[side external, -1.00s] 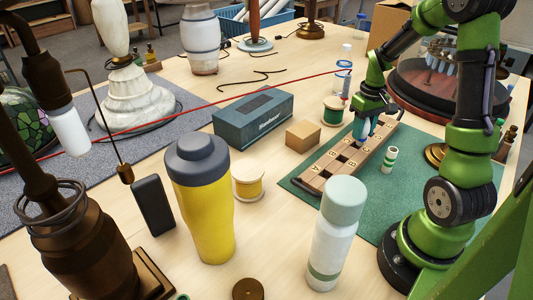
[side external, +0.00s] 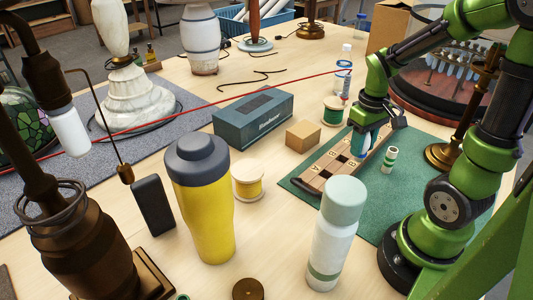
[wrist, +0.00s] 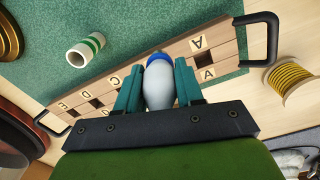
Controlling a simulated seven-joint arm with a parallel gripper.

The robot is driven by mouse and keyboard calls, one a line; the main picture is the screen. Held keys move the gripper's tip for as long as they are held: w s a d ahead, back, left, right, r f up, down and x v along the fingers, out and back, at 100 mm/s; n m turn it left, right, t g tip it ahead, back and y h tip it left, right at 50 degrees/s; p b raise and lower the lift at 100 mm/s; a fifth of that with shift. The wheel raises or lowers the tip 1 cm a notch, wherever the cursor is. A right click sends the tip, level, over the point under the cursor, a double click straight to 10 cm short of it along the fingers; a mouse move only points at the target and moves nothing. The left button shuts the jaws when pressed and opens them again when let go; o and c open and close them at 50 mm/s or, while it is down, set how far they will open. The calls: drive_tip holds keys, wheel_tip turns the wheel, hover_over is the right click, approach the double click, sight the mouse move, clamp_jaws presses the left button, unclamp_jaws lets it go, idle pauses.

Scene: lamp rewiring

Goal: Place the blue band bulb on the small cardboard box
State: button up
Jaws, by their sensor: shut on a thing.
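My gripper (side external: 362,143) is shut on the blue band bulb (wrist: 159,86), a pale bulb with a blue band near its tip. In the wrist view my gripper (wrist: 157,78) has one finger on each side of the bulb. The bulb is over the lettered wooden rack (wrist: 230,48); I cannot tell its exact height above it. In the side view my fingers partly hide the bulb. The small cardboard box (side external: 303,136) stands on the table left of the gripper, apart from it, with its top bare. The box is not seen in the wrist view.
The rack lies on a green mat (side external: 400,185) with a green-banded white cylinder (side external: 389,160). A blue-grey box (side external: 253,117), a green spool (side external: 333,111) and a yellow spool (side external: 247,180) stand around the cardboard box. A yellow tumbler (side external: 204,200) and white bottle (side external: 335,235) stand nearer.

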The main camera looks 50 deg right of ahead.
drive_tip(key=w+a+r, duration=0.1)
drive_tip(key=w+r, duration=0.2)
drive_tip(key=w, duration=0.3)
drive_tip(key=m, duration=0.1)
hover_over(304, 128)
drive_tip(key=shift+s+a+f, duration=0.1)
drive_tip(key=shift+f, duration=2.25)
drive_tip(key=shift+f, duration=0.15)
drive_tip(key=o, duration=1)
